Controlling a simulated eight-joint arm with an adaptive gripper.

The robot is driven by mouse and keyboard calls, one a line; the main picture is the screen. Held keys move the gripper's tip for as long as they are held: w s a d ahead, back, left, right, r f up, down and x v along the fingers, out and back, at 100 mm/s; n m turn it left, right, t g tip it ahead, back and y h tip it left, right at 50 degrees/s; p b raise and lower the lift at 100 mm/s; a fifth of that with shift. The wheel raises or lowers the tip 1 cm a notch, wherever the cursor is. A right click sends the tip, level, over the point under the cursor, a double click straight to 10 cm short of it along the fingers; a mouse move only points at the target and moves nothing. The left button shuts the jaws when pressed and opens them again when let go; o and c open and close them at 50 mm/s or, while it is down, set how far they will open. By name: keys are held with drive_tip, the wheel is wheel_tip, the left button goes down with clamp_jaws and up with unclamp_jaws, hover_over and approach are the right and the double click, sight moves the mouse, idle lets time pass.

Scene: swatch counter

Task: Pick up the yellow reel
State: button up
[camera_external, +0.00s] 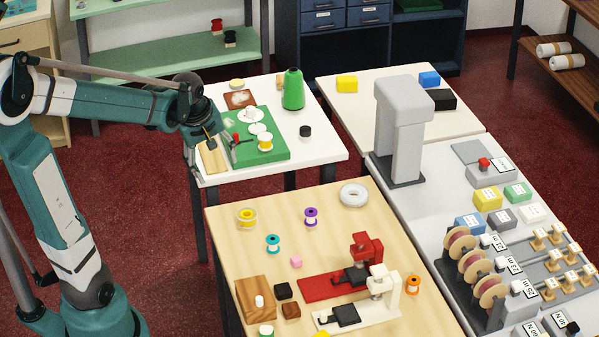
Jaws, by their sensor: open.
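A yellow reel (247,217) lies on the light wood table near its far left corner. A second reel with yellow winding and white ends (265,142) stands upright on the green mat (262,155) on the white table. My gripper (194,163) hangs over the left edge of the white table, beside a small wooden board. It is open and apart from both yellow reels. Its fingers are small and partly hidden in this view, and I see nothing held in it.
A tall green cone (293,90) stands behind the mat. Teal (273,243) and purple (311,216) reels stand near the yellow reel on the wood table. Red (345,277) and white (370,300) presses stand farther forward. A tall grey machine (401,125) rises at the right.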

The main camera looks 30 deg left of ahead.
drive_tip(key=w+d+f+n+g, duration=0.1)
drive_tip(key=w+f+n+g, duration=0.1)
drive_tip(key=w+f+n, duration=0.4)
drive_tip(key=n+g, duration=0.1)
drive_tip(key=n, duration=0.3)
approach(248, 212)
drive_tip(key=s, duration=0.1)
drive_tip(key=shift+s+d+f, duration=0.1)
drive_tip(key=shift+d+f, duration=0.15)
drive_tip(key=shift+f, duration=0.2)
drive_tip(key=shift+f, duration=1.3)
drive_tip(key=shift+w+d+f+b, duration=0.1)
drive_tip(key=shift+f+b, duration=0.2)
drive_tip(key=shift+f, duration=1)
drive_tip(key=shift+w+d+f+b, duration=0.1)
drive_tip(key=shift+f+b, duration=0.15)
drive_tip(key=shift+f, duration=1.05)
drive_tip(key=c, duration=1)
